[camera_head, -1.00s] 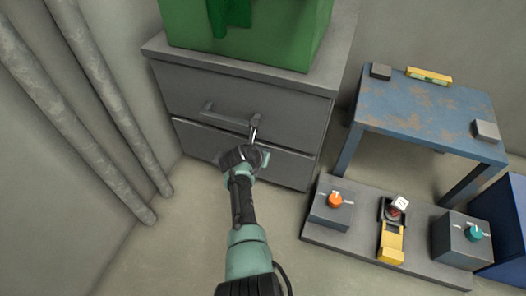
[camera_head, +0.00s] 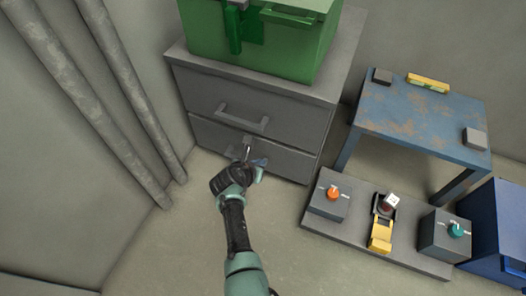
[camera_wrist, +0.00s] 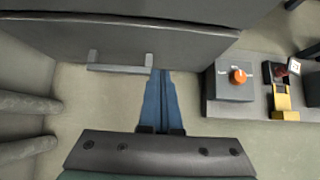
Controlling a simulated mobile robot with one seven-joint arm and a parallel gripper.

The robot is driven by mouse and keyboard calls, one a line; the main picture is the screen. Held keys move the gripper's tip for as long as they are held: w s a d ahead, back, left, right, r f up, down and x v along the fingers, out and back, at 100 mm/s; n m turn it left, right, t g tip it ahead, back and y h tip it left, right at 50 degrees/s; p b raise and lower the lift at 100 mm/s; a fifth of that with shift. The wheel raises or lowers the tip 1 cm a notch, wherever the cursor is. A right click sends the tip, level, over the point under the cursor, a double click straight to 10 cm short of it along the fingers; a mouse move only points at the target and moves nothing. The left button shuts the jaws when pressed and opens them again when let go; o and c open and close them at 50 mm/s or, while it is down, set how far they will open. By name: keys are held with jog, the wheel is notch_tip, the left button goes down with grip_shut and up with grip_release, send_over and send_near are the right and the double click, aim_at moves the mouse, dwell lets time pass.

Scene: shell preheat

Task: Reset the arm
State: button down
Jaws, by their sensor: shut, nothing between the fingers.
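My gripper (camera_head: 247,150) is in front of the grey two-drawer cabinet (camera_head: 199,86), over its lower drawer in the head view and below the upper drawer's handle (camera_head: 241,119). Its fingers are together and hold nothing. In the wrist view the blue fingers (camera_wrist: 158,98) point toward the cabinet front, just right of a drawer handle (camera_wrist: 120,68). Both drawers look shut. My gripper partly hides the lower drawer's front and handle.
A green box (camera_head: 285,48) sits on the cabinet. At right stand a worn blue table (camera_head: 415,115), a low grey platform (camera_head: 350,218) with an orange-knob box, a yellow device and a teal-knob box, and a blue bin (camera_head: 497,235). Pipes (camera_head: 120,100) run along the left wall.

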jog(key=shift+p+v, duration=0.8)
jog(key=shift+v, duration=0.6)
jog(key=shift+f, duration=0.1)
